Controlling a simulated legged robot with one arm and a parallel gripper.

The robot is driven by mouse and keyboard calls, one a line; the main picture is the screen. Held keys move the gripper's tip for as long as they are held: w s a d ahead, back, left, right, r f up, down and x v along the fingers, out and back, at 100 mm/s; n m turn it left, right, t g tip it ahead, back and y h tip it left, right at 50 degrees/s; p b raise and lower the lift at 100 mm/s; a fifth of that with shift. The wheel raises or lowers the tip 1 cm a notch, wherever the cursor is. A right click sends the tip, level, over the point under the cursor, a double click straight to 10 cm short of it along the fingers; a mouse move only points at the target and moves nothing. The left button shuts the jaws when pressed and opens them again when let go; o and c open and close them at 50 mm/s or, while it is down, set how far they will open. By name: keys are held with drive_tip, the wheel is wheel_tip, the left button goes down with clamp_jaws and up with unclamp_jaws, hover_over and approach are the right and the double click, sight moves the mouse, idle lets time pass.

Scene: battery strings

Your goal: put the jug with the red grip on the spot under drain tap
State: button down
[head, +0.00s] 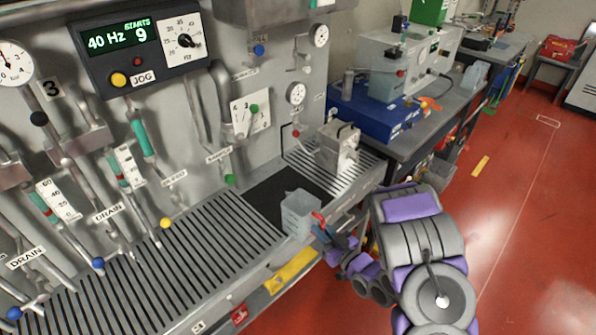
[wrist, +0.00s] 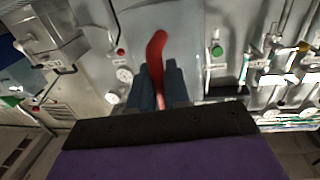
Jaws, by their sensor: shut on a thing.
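The jug (head: 298,214) is a pale translucent container with a red grip (head: 319,217) on its right side. It is upright over the front edge of a dark area in the slatted bench; I cannot tell if it touches the bench. My gripper (head: 323,230) is shut on the red grip. In the wrist view the red grip (wrist: 156,45) stands between the blue-grey fingers of my gripper (wrist: 157,85). Two DRAIN labels (head: 108,213) (head: 27,258) are on pipes at the left, with blue knobs (head: 98,263) (head: 14,313) below. The spot itself is not clearly marked.
The slatted bench (head: 200,255) is clear left of the jug. A grey metal container (head: 338,147) stands on the slats behind it. Pipes, gauges and a yellow knob (head: 165,223) stick out from the panel. A blue box (head: 372,112) sits on the table at the back right.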

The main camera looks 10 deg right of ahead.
drive_tip(key=shift+m+t+h, duration=0.5)
drive_tip(key=shift+m+h, duration=0.1)
drive_tip(key=shift+h, duration=0.2)
drive_tip(key=w+r, duration=0.1)
drive_tip(key=w, duration=0.1)
drive_tip(key=w+r, duration=0.2)
drive_tip(key=w, duration=0.1)
drive_tip(key=w+r, duration=0.1)
drive_tip(key=w, duration=0.1)
drive_tip(key=shift+w+d+r, duration=0.25)
drive_tip(key=shift+d+r, duration=0.1)
drive_tip(key=shift+r, duration=0.05)
drive_tip(key=w+a+r+m+t+h, duration=0.15)
drive_tip(key=w+r+h, duration=0.3)
drive_tip(key=r, duration=0.65)
drive_tip(key=w+a+r+m+h, duration=0.1)
drive_tip(key=w+r+m+h, duration=0.3)
drive_tip(key=r, duration=0.8)
drive_tip(key=y, duration=0.1)
hover_over(320, 201)
drive_tip(key=w+a, duration=0.2)
drive_tip(key=w, duration=0.1)
wheel_tip(320, 201, down, 16)
drive_tip(key=shift+r+n, duration=0.1)
drive_tip(key=shift+n, duration=0.35)
drive_tip(key=shift+a, duration=0.1)
